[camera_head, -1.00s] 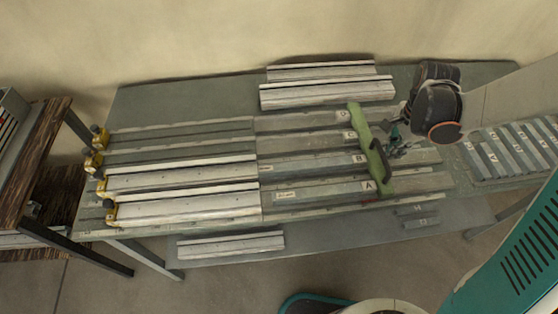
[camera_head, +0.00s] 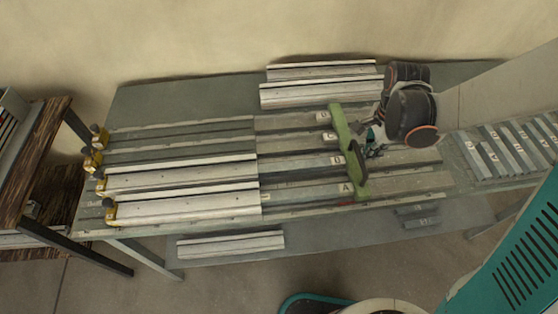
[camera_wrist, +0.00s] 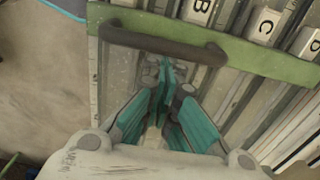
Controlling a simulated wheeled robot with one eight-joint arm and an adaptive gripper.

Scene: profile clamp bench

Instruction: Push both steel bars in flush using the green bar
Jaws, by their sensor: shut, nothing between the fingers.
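The long green bar (camera_head: 346,150) lies across the labelled lanes A to D on the bench; its dark handle (camera_wrist: 160,43) shows in the wrist view. My gripper (camera_head: 371,148) is on the right side of the green bar, with its teal fingers shut and empty; in the wrist view the fingertips (camera_wrist: 165,78) are close to the handle, and contact is unclear. Two bright steel bars (camera_head: 180,178) (camera_head: 185,208) lie in the left half of the bench, in line with lanes B and A. Whether their right ends sit flush is too small to tell.
Yellow clamps (camera_head: 95,160) stand at the bench's left end. Loose profiles lie at the back (camera_head: 320,93) and on a lower shelf in front (camera_head: 230,245). Short grey pieces (camera_head: 505,150) lie at the right. A wooden rack (camera_head: 40,160) stands left of the bench.

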